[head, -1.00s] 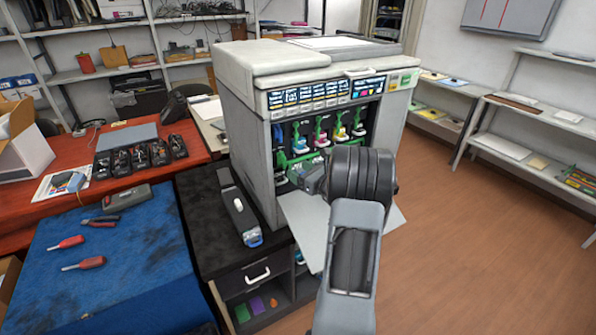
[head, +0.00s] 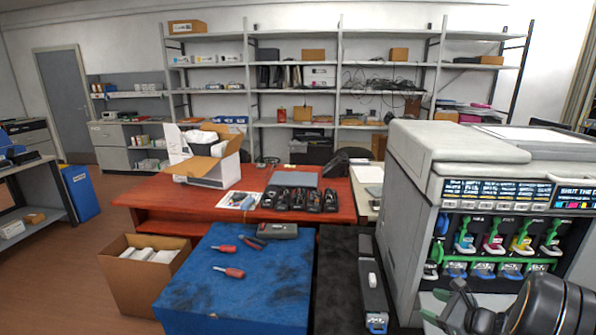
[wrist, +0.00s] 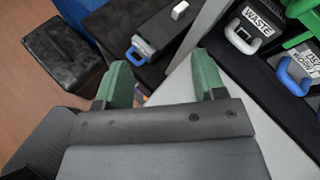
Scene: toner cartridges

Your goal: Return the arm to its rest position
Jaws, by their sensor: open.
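My gripper (head: 450,308) is at the lower right of the head view, in front of the printer's open lower bay, with my dark arm joint at the picture's edge. In the wrist view its two green fingertips (wrist: 164,80) stand well apart, with nothing between them. The printer (head: 410,190) is a large grey machine. Its open bay holds several toner cartridges with coloured parts, among them a yellow one (head: 521,243). In the wrist view a box labelled WASTE (wrist: 250,28) is at the upper right, apart from the fingers.
A long grey unit with a blue end (head: 373,295) lies on the black cabinet top left of the printer. A blue-covered table (head: 270,285) with red screwdrivers (head: 230,272), a red desk (head: 150,190) and an open carton (head: 125,280) are further left.

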